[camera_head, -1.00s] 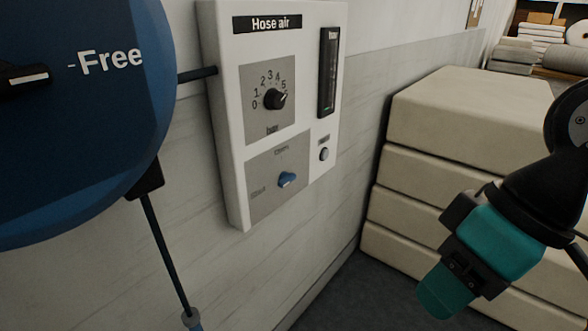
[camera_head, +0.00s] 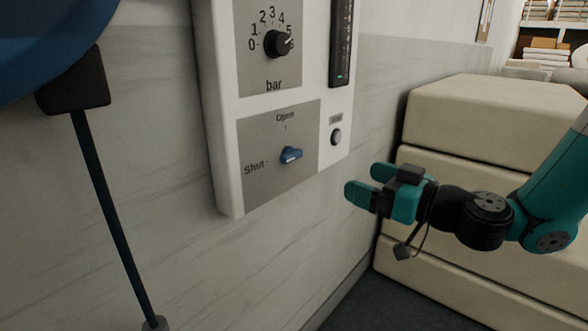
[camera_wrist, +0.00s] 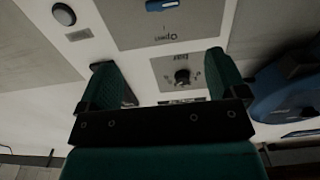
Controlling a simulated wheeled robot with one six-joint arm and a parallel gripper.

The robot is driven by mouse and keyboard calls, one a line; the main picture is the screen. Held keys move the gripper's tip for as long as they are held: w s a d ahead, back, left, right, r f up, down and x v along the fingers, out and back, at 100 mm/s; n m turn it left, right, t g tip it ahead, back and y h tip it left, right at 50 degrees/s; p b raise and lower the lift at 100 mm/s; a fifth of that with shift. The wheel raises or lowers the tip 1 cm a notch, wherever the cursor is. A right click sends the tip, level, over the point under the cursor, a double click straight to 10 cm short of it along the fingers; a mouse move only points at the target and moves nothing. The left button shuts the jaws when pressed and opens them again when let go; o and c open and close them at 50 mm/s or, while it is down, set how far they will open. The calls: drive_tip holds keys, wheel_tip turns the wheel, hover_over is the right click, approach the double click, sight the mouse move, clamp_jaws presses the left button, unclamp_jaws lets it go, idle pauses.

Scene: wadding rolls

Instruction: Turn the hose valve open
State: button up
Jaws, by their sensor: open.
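The hose valve is a small blue knob (camera_head: 290,155) on a grey plate low on the white "Hose air" panel (camera_head: 225,130). "Open" is printed above it and "Shut" to its left. Its handle lies roughly sideways, nearer to the Shut side. In the wrist view the blue knob (camera_wrist: 162,5) shows at the top edge, partly cut off, with the "Open" label upside down below it. My gripper (camera_head: 363,184) is open and empty, to the right of the knob and a little lower, apart from the panel. Its two teal fingers also show in the wrist view (camera_wrist: 163,80).
A black pressure dial (camera_head: 277,44) marked bar, a dark gauge (camera_head: 341,40) and a round button (camera_head: 336,137) share the panel. A stack of cream wadding blocks (camera_head: 480,115) stands right, behind my arm. A blue disc (camera_head: 45,40) and dark rod (camera_head: 112,215) are left.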

drive_tip(key=p, duration=0.9)
approach(295, 156)
drive_tip(key=p+x, duration=0.3)
drive_tip(key=x, duration=0.5)
drive_tip(key=shift+w+a+p, duration=0.15)
drive_tip(key=shift+a+p, duration=0.05)
drive_tip(key=shift+p, duration=0.2)
drive_tip(key=shift+x, duration=0.8)
drive_tip(key=shift+f, duration=0.1)
drive_tip(key=shift+d, duration=0.1)
drive_tip(key=shift+c, duration=0.5)
drive_tip(key=c, duration=0.8)
